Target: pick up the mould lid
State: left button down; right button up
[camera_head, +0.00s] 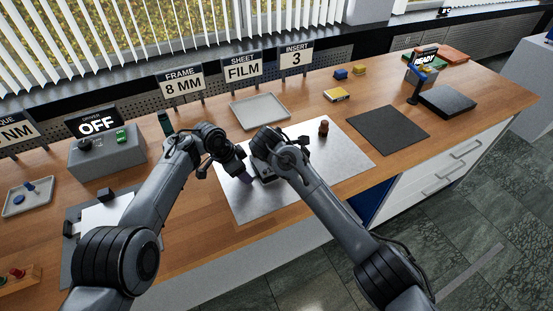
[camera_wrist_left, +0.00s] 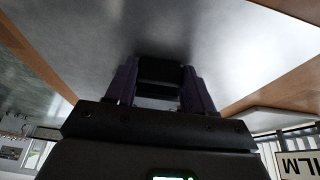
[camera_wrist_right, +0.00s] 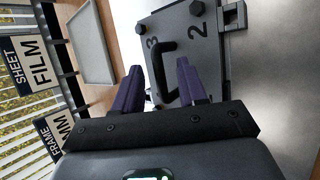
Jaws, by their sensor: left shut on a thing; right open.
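The mould lid (camera_wrist_right: 207,62) is a grey plate marked 2 and 3, with dark bolts and a black handle (camera_wrist_right: 160,68). My right gripper (camera_wrist_right: 158,78) is open, with its purple fingertips on either side of the handle. In the head view my right wrist hides most of the mould. My left gripper (camera_wrist_left: 160,78) is shut on a small black piece (camera_wrist_left: 160,70) over the metal plate. I cannot tell what part this piece belongs to. In the head view the left gripper (camera_head: 248,180) is beside the mould at its left.
The mould stands on a shiny metal plate (camera_head: 345,155). A small reddish-brown knob (camera_head: 323,128) stands on it. A grey tray (camera_head: 260,111) lies behind, a dark mat (camera_head: 388,131) at the right. A grey control box (camera_head: 108,153) reading OFF stands at the left.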

jog(key=shift+w+f, duration=0.15)
jog(key=shift+d, duration=0.1)
grip_shut()
dwell(0.3)
notch_tip(320, 180, up, 10)
dwell(0.5)
dwell(0.8)
pick_arm(q)
jog(key=shift+c, duration=1.6)
grip_release()
jog(key=shift+r, duration=0.1)
